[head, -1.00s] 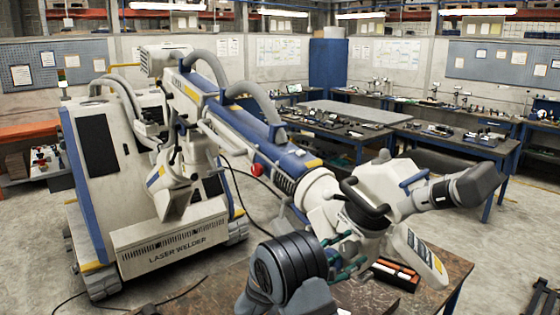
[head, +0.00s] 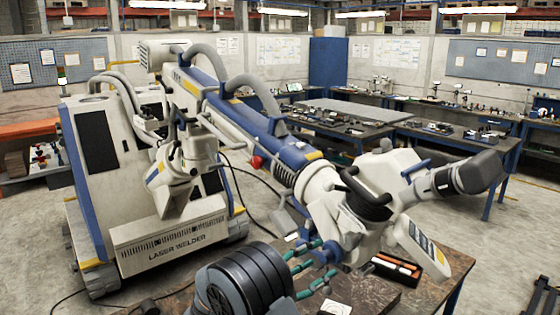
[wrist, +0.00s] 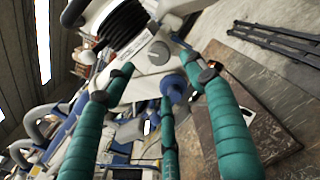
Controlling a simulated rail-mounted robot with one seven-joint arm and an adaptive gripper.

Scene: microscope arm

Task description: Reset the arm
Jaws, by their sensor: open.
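The laser welder's long white and blue arm (head: 245,130) slopes down to the right from its cabinet. Its white end head (head: 348,225) has a black ribbed ring, a dark-ended cylinder on the right and a pale panel below. In the wrist view the head (wrist: 150,57) fills the upper middle. My gripper (head: 322,262) has teal fingers spread open at the head's left underside. In the wrist view my gripper (wrist: 165,88) has its fingertips around a blue knob (wrist: 174,90), with visible gaps on the sides. Whether any finger touches it cannot be told.
The welder cabinet (head: 165,250) stands on the left. A worn brown table (head: 440,267) lies below the head, with a dark tray of light and orange items (head: 398,266) on it. Workbenches (head: 480,150) line the back right. Floor at the right is open.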

